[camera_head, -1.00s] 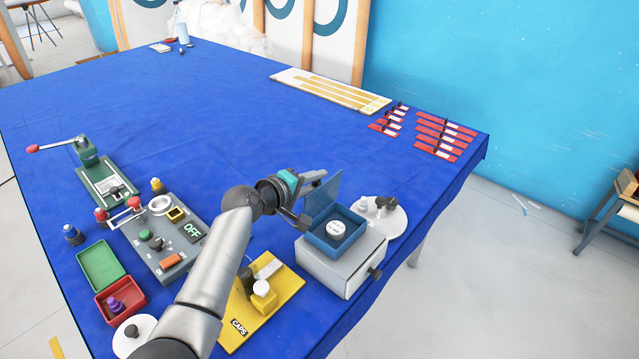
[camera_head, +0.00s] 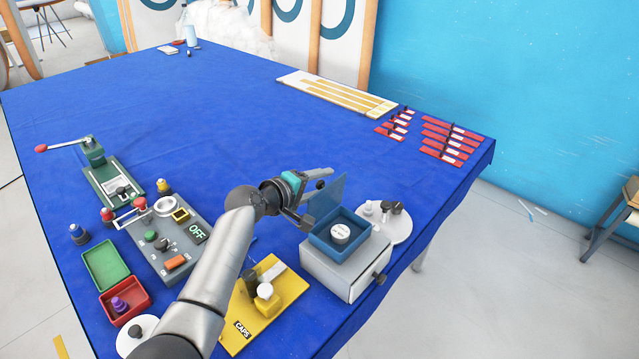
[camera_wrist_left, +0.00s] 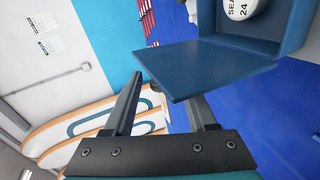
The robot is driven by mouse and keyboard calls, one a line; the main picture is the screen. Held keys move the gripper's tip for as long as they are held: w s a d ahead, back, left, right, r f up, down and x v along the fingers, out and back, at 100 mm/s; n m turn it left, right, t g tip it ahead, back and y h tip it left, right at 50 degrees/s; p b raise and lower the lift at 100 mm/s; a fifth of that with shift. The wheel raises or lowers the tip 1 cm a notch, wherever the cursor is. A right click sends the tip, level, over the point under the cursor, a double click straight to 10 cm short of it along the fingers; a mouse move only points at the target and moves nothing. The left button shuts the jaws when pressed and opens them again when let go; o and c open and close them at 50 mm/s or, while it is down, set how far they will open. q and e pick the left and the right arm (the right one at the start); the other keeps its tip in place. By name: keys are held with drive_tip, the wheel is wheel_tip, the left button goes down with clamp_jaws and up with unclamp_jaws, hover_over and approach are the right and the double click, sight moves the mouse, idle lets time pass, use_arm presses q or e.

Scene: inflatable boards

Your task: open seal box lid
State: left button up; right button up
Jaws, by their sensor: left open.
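The seal box (camera_head: 317,243) is a small blue open-topped box on top of a grey drawer unit. Its blue lid (camera_head: 335,195) stands raised on the box's far left side. A white round seal (camera_head: 340,233) lies inside. My left gripper (camera_head: 312,201) is open just left of the raised lid. In the left wrist view the lid (camera_wrist_left: 207,65) stretches out from the box (camera_wrist_left: 290,30) toward the two spread fingers (camera_wrist_left: 163,92). The lid partly covers the right finger's tip; touching cannot be told. My right gripper is not in view.
The grey drawer unit (camera_head: 345,272) stands near the table's right edge, beside a white round plate (camera_head: 398,228) with small parts. A yellow caps board (camera_head: 250,318) and a grey control panel (camera_head: 170,245) lie left. The blue table's middle is clear.

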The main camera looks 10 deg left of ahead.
use_arm(q)
drive_tip(key=shift+s+a+r, duration=0.15)
drive_tip(key=shift+s+a, duration=0.15)
drive_tip(key=shift+s, duration=0.1)
drive_tip(key=p+v, duration=0.1)
drive_tip(key=v, duration=1.3)
